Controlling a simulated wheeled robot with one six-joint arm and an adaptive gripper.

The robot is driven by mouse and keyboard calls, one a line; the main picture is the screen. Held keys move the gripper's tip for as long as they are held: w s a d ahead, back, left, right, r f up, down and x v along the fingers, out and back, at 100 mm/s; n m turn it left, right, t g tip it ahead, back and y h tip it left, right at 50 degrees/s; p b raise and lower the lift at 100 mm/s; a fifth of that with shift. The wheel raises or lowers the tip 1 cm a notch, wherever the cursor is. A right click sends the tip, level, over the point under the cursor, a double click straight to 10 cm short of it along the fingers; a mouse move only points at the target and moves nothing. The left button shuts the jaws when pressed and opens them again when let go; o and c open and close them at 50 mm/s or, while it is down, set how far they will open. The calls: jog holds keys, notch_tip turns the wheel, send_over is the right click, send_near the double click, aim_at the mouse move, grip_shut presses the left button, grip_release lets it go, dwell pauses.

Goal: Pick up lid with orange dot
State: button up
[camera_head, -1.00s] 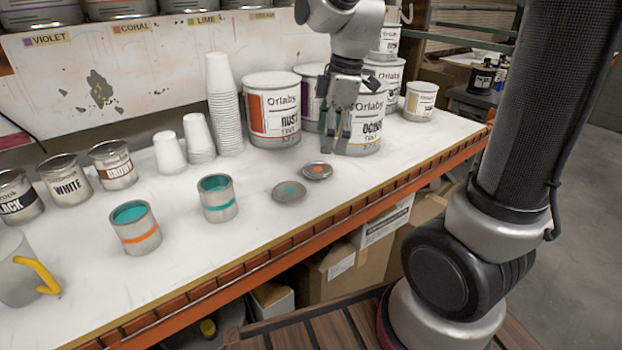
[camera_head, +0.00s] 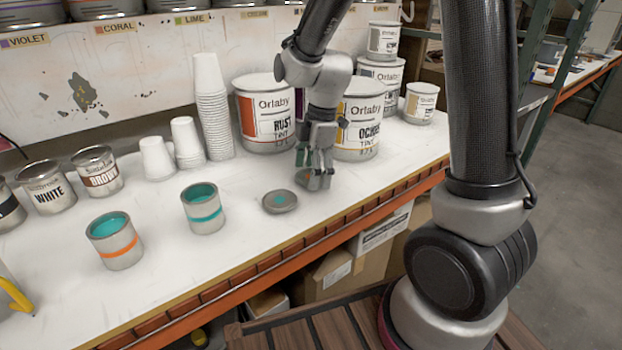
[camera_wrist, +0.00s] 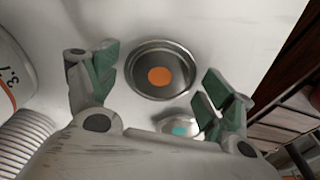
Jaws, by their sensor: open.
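The lid with the orange dot (camera_wrist: 160,76) is a round grey metal lid lying on the white bench. In the wrist view it lies between and just beyond the open fingers of my gripper (camera_wrist: 158,84). In the head view my gripper (camera_head: 315,172) is down at this lid and hides most of it. The lid with the teal dot (camera_head: 280,201) lies on the bench just left of my gripper. It also shows in the wrist view (camera_wrist: 181,128), close to the right finger and partly hidden by my gripper.
A small can with a teal band (camera_head: 203,208) and one with an orange band (camera_head: 114,241) stand open on the left. Large tint cans, including Rust (camera_head: 264,112) and Ochre (camera_head: 357,125), stand behind my gripper. Stacked white cups (camera_head: 212,110) stand left of them. The bench's front edge (camera_head: 330,226) is close.

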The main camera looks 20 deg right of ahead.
jog(key=shift+c, duration=0.5)
jog(key=c, duration=0.4)
